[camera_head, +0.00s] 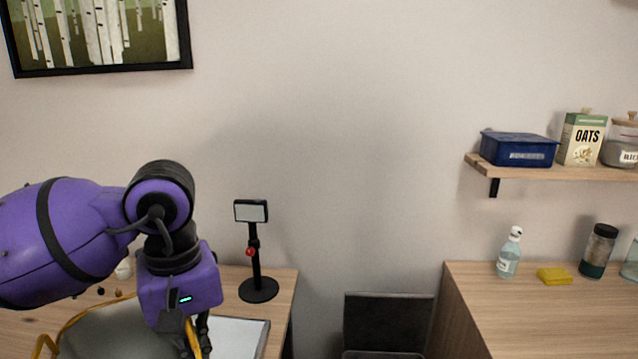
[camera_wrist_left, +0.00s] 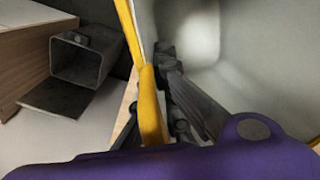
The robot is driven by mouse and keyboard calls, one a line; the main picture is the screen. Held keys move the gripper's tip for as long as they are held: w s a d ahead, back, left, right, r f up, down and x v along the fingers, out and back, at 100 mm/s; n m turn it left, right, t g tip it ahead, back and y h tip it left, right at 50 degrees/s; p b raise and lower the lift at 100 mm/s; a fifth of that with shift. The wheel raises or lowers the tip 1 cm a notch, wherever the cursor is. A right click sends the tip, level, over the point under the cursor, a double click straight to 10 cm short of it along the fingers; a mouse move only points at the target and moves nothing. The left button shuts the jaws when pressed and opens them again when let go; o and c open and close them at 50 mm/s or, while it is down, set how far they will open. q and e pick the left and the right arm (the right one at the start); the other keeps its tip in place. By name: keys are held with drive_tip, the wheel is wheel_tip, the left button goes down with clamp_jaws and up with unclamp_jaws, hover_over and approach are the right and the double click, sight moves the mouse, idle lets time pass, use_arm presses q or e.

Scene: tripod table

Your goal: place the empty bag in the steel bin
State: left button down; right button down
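The bag (camera_head: 115,335) is grey with yellow trim and shows at the lower left of the head view, partly behind my left arm. In the left wrist view its pale side (camera_wrist_left: 235,60) fills the right, and nothing shows on it. My left gripper (camera_head: 196,340) points down at the bag's right edge. In the left wrist view its dark fingers (camera_wrist_left: 165,100) are closed on the bag's yellow strap. The dark steel bin (camera_head: 385,354) stands low between the two tables, its lid upright. Its square mouth (camera_wrist_left: 82,62) shows open in the left wrist view. My right gripper is out of view.
The left table (camera_head: 275,290) holds a black stand with a small screen (camera_head: 257,260) and a pale flat panel (camera_head: 240,335) near the gripper. The right table (camera_head: 500,310) holds a spray bottle (camera_head: 509,253), a yellow sponge (camera_head: 554,277) and a jar (camera_head: 598,252).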

use_arm(q)
drive_tip(key=s+f+m+p, duration=0.2)
drive_tip(key=s+f+m, duration=0.1)
drive_tip(key=f+m, duration=0.3)
drive_tip(key=shift+d+f, duration=0.15)
drive_tip(key=shift+f, duration=0.4)
drive_tip(key=shift+s, duration=0.1)
